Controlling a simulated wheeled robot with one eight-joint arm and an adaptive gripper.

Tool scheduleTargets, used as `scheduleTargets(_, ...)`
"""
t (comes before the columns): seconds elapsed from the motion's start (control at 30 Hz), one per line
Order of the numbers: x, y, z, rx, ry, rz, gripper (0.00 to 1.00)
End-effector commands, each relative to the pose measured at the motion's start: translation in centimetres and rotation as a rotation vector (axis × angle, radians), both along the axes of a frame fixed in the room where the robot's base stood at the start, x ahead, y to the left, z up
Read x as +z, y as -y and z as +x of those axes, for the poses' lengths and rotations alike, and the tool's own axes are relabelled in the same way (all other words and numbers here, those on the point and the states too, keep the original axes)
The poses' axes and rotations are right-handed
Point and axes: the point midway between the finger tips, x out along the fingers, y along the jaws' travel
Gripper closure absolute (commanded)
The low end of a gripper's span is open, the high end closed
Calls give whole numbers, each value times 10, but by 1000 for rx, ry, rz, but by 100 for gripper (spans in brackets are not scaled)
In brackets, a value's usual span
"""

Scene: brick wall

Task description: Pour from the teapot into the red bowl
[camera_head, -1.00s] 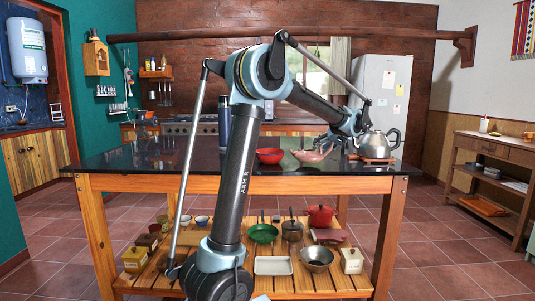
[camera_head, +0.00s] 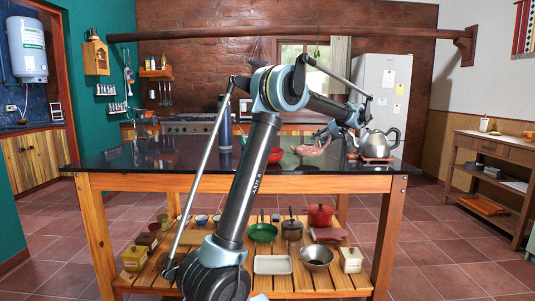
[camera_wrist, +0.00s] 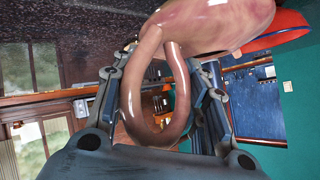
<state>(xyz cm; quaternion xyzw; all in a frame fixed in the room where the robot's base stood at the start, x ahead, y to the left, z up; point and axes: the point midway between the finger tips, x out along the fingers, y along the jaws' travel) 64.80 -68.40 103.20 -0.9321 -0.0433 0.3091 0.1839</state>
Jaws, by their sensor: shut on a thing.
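The pinkish, glossy teapot (camera_head: 309,149) is at the middle right of the table in the head view. In the wrist view its body (camera_wrist: 215,22) fills the top, with its looped handle (camera_wrist: 143,100) below. My gripper (camera_wrist: 152,82) is shut on the handle, a finger on each side; it also shows in the head view (camera_head: 324,133). The red bowl (camera_head: 276,156) is on the table left of the teapot, partly behind my arm. In the wrist view the red bowl (camera_wrist: 290,22) shows behind the teapot's body at upper right. I cannot tell the spout's exact position.
A metal kettle (camera_head: 377,143) stands on the table right of the teapot, close to my forearm. A dark blue cylinder (camera_head: 225,124) stands farther back on the left. The dark tabletop (camera_head: 130,160) is mostly clear at left. Pots and bowls fill the slatted lower shelf (camera_head: 205,266).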

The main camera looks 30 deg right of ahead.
Motion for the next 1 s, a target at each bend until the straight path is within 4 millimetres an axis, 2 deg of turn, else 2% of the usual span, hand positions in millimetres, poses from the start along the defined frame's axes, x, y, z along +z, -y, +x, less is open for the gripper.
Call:
scheduleTargets(0.2, 2, 9, 28, 114, 2, -1, 100)
scheduleTargets(0.5, 1, 17, 61, 264, 10, -1, 100)
scheduleTargets(1.0, -7, 20, 104, 491, 33, 2, 100)
